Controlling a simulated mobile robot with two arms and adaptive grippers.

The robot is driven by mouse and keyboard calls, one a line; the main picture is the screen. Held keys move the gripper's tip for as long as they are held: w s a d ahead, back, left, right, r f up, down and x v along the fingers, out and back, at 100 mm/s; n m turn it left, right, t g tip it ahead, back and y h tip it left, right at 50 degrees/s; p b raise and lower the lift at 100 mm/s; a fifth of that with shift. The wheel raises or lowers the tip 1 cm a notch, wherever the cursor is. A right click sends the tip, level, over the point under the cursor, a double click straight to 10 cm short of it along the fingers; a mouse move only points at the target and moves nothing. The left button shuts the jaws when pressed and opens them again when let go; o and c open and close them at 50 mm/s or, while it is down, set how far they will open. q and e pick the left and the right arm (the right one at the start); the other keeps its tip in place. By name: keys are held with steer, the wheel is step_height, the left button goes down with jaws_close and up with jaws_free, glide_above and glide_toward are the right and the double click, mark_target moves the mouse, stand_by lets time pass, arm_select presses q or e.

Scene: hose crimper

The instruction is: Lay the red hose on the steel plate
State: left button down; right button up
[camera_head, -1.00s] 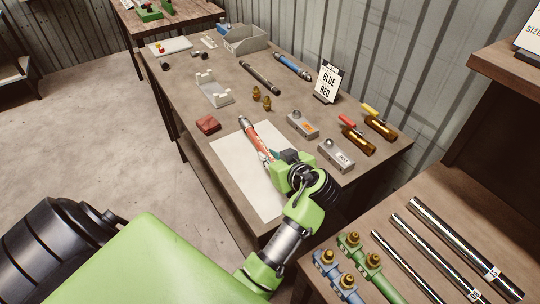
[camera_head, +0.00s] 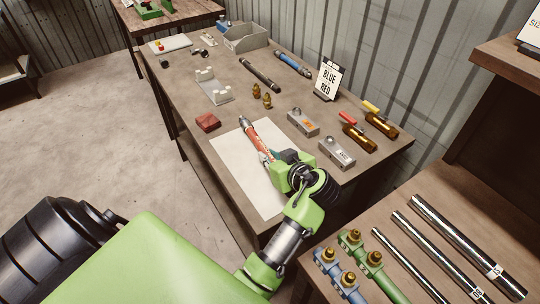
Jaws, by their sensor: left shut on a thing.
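The red hose (camera_head: 256,138) has metal end fittings and lies along the pale flat plate (camera_head: 236,167) on the workbench, its far end pointing to the back left. I take this pale plate as the steel plate. My left gripper (camera_head: 270,158) is shut on the hose near its near end, low over the plate. My right gripper is not in view.
A red block (camera_head: 207,122) and brass fittings (camera_head: 261,95) stand near the plate. Two grey boxes (camera_head: 337,153) (camera_head: 303,122) are to its right. A sign (camera_head: 328,80) reads BLUE, RED. A blue hose (camera_head: 293,64) and a black hose (camera_head: 260,75) lie farther back.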

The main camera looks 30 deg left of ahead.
arm_select(q)
steer(key=shift+f, duration=0.3)
steer(key=c, duration=1.8)
jaws_free()
steer(key=shift+c, duration=0.2)
